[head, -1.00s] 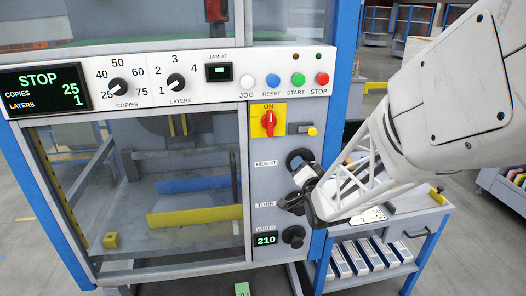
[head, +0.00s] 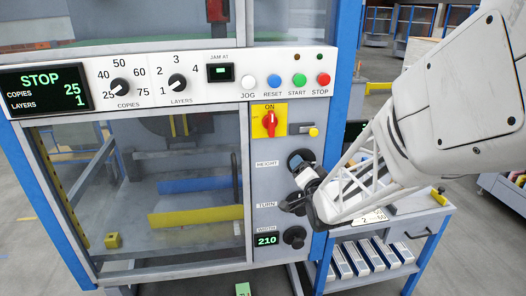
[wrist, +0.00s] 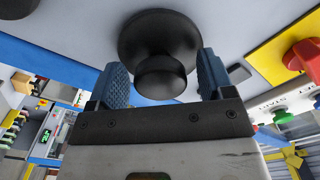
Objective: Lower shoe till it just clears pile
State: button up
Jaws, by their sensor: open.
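The black HEIGHT knob (head: 299,160) is on the grey panel of the machine, under the red switch. My gripper (head: 306,174) is at this knob in the head view and partly covers the panel there. In the wrist view, my gripper (wrist: 161,78) is open, with one blue-grey pad on each side of a round black knob (wrist: 160,77). Gaps show between the knob and both pads. I cannot make out the shoe or a pile behind the window (head: 150,190).
The TURN knob lies below, mostly behind my gripper. The WIDTH knob (head: 294,237) is lower, beside a display reading 210. The red ON switch (head: 269,122) is above. A blue trolley (head: 375,250) with several bundles stands at right. The copies display reads STOP.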

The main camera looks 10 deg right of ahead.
jog(key=s, duration=0.7)
jog(key=shift+s, duration=0.15)
jog(key=shift+r, duration=0.1)
dwell(0.6)
jog(key=s+a+r+n+g, duration=0.1)
jog(key=s+a+n+g, duration=0.1)
jog(key=s+g, duration=0.3)
jog(key=s+a+r+n+g, duration=0.1)
jog(key=s+n+g, duration=0.3)
jog(key=s, duration=0.7)
jog(key=s+a+r+n+g, duration=0.1)
jog(key=s+a+n+g, duration=0.1)
jog(key=s+a+g, duration=0.2)
jog(key=s+g, duration=0.2)
jog(key=s, duration=0.2)
jog(key=shift+s+r+n, duration=0.3)
jog(key=shift+r+n, duration=0.1)
jog(key=w+d+f+t, duration=0.1)
jog(key=w+d+t, duration=0.2)
jog(key=w+t, duration=0.4)
jog(key=w+d+f+t, duration=0.2)
jog(key=w+t, duration=0.6)
jog(key=w, duration=0.9)
jog(key=shift+w+d+f, duration=0.15)
jog(key=shift+w+d, duration=0.2)
jog(key=shift+d, duration=0.75)
